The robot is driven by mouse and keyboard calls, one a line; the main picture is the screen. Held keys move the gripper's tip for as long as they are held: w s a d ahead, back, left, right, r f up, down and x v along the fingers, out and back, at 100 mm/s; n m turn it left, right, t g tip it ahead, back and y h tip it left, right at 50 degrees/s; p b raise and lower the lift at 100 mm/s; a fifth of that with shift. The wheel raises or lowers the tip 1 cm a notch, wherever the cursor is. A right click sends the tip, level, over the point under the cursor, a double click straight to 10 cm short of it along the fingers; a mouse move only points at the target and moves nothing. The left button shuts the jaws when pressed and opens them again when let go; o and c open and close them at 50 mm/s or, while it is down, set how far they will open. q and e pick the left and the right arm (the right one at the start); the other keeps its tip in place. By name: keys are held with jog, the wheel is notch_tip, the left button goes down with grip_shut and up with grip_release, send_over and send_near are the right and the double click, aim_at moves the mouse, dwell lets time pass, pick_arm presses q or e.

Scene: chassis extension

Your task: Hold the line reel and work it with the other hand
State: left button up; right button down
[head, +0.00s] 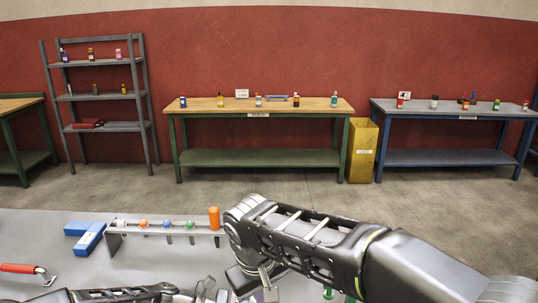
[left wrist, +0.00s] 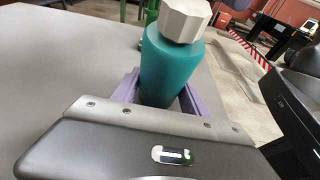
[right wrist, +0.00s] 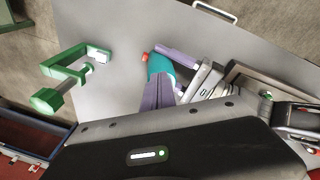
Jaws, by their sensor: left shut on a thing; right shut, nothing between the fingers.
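A teal, bottle-shaped body with a white faceted cap, which I take for the line reel (left wrist: 170,62), stands between the purple fingers of my left gripper (left wrist: 160,95). The left gripper is shut on it. In the right wrist view the reel (right wrist: 158,66) shows partly, with a small red piece at its end. My right gripper (right wrist: 158,92) has its purple fingers shut and empty. They overlap the reel in that view; I cannot tell whether they touch it. In the head view, my arms hide the reel.
A green clamp (right wrist: 75,70) is at the table edge. A grey rack (head: 165,231) holds several coloured-topped tools and an orange cylinder (head: 214,218). Blue blocks (head: 88,238) and a red-handled tool (head: 22,268) lie at left. Workbenches stand beyond open floor.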

jog(key=shift+w+a+v, duration=0.1)
jog(key=shift+w+v, duration=0.05)
jog(key=shift+v, duration=0.7)
jog(key=shift+w+a+v, duration=0.1)
jog(key=shift+w+v, duration=0.05)
jog(key=shift+v, duration=0.65)
jog(key=shift+w+a+v, duration=0.15)
jog(key=shift+v, duration=0.7)
pick_arm(q)
jog(key=o, duration=1.1)
jog(key=shift+c, duration=0.2)
jog(key=shift+a, duration=0.1)
jog(key=v, duration=1.2)
